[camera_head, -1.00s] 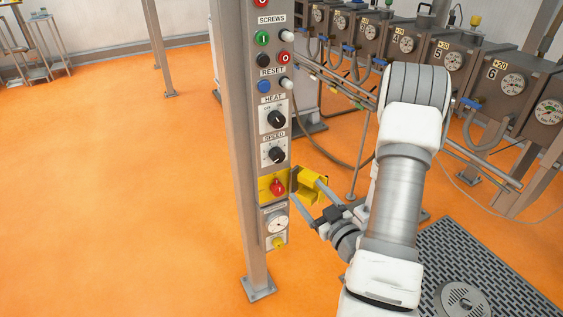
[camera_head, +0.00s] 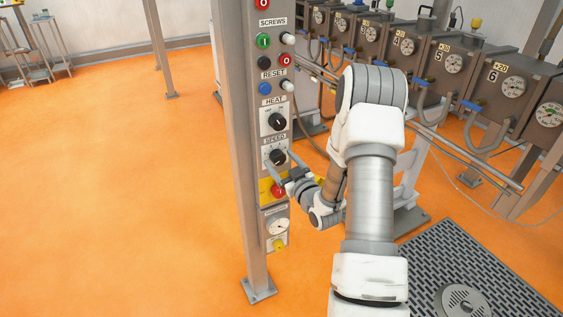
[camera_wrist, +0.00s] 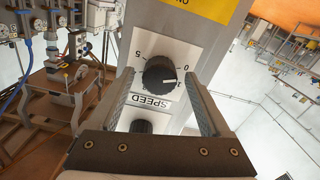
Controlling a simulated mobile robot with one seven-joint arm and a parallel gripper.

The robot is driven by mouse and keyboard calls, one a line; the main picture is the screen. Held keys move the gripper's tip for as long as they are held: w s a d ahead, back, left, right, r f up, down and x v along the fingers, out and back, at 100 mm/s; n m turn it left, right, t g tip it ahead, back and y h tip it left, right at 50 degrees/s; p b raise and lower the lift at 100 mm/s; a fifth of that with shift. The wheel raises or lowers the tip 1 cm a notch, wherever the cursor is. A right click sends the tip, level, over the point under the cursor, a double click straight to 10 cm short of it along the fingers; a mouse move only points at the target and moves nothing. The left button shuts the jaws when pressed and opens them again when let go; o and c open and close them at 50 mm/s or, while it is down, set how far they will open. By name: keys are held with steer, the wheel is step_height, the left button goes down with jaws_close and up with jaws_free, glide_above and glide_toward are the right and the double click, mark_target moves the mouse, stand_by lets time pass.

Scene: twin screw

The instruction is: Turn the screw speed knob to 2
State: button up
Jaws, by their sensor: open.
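The screw speed knob (camera_head: 277,157) is a round black knob on a white plate marked SPEED, on the front of the grey control column. In the wrist view the speed knob (camera_wrist: 158,74) appears upside down, with 0 at right and 5 at left. Its white pointer line points right, just below the 0, near another mark that I cannot read clearly. My gripper (camera_head: 276,163) is at the plate, its fingers pointing at the column. In the wrist view my open gripper (camera_wrist: 158,78) has one finger on each side of the knob, with gaps visible.
The HEAT knob (camera_head: 277,122) sits just above the speed knob, and a red button (camera_head: 278,190) on a yellow plate just below. A gauge (camera_head: 277,226) is lower on the column. Machinery with dials (camera_head: 454,64) stands behind at right.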

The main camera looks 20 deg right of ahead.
jaws_close()
stand_by(0.4)
steer(key=m+b, duration=0.2)
steer(key=m, duration=0.2)
steer(key=shift+f, duration=0.1)
steer(key=m+b, duration=0.1)
steer(key=m, duration=0.3)
steer(key=shift+m, duration=0.3)
steer(key=m, duration=0.4)
steer(key=shift+m+p, duration=0.45)
steer(key=shift+m, duration=2.05)
